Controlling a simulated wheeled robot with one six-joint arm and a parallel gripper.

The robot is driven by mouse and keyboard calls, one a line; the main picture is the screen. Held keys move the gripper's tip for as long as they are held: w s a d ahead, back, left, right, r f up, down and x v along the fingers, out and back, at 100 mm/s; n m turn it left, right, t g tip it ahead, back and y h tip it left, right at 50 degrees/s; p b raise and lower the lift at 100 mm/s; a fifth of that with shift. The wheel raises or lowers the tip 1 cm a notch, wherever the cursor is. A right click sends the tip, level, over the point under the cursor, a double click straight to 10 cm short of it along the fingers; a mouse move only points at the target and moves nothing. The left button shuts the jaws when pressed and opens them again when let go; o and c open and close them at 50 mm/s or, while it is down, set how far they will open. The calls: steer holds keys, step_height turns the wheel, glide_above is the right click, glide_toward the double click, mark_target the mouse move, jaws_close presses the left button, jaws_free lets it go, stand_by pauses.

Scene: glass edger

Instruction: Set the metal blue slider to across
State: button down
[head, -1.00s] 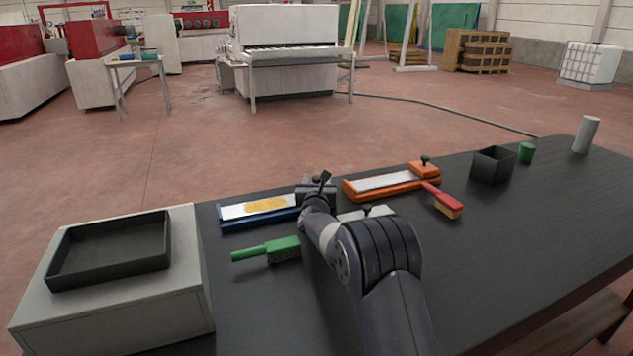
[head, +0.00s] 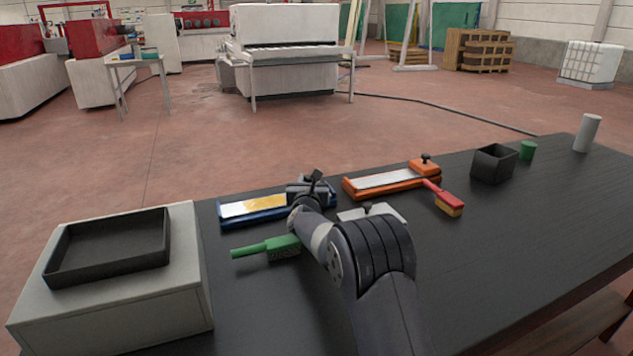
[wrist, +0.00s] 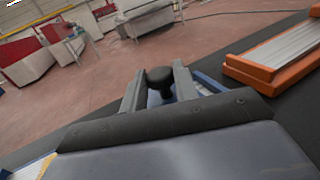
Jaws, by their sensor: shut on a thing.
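The metal blue slider (head: 265,213) lies on the dark table, a long blue base with a bright metal strip and a yellow patch on it. Its right part is largely covered by my gripper (head: 308,188), and a short blue end shows past it on the right. In the wrist view, my gripper (wrist: 160,88) is shut on a black knob (wrist: 160,76), with one finger on each side. A bit of the blue base shows beside the right finger. The carriage under the knob is mostly hidden.
An orange slider (head: 385,182) with its knob at the right end lies just right of the blue one. A green brush (head: 268,247) lies in front, a red brush (head: 445,199) to the right. A black tray (head: 110,245) sits on a box at left.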

steer(key=s+a, duration=0.1)
steer(key=a, duration=0.1)
steer(key=s+a, duration=0.1)
steer(key=a, duration=0.1)
steer(key=s+a+b, duration=0.1)
steer(key=a, duration=0.2)
steer(key=c, duration=1.1)
jaws_free()
steer(key=shift+s+b, duration=1.2)
steer(key=shift+s, duration=2.55)
